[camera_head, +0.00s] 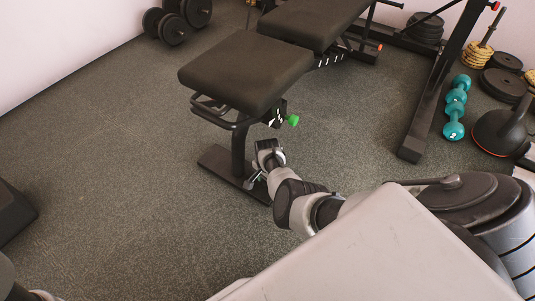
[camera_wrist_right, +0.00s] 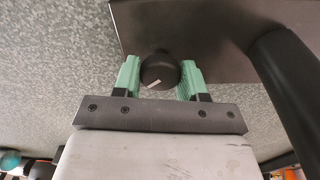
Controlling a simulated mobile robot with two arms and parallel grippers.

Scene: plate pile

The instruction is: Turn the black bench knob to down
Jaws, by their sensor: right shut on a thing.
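The black bench knob (camera_wrist_right: 158,68) shows in the right wrist view, round, with a short white mark near its lower edge. My right gripper (camera_wrist_right: 160,78) has its green fingers on either side of the knob and is shut on it. In the head view my right gripper (camera_head: 257,178) reaches low to the bench's foot, and the knob is hidden there. The black weight bench (camera_head: 248,72) stands with its padded seat above my right gripper. My left gripper cannot be made out.
A green knob (camera_head: 292,120) sticks out from the bench under the seat. Teal dumbbells (camera_head: 456,95), a kettlebell (camera_head: 500,131) and a rack upright (camera_head: 430,105) stand on the right. Black dumbbells (camera_head: 172,28) lie at the back left.

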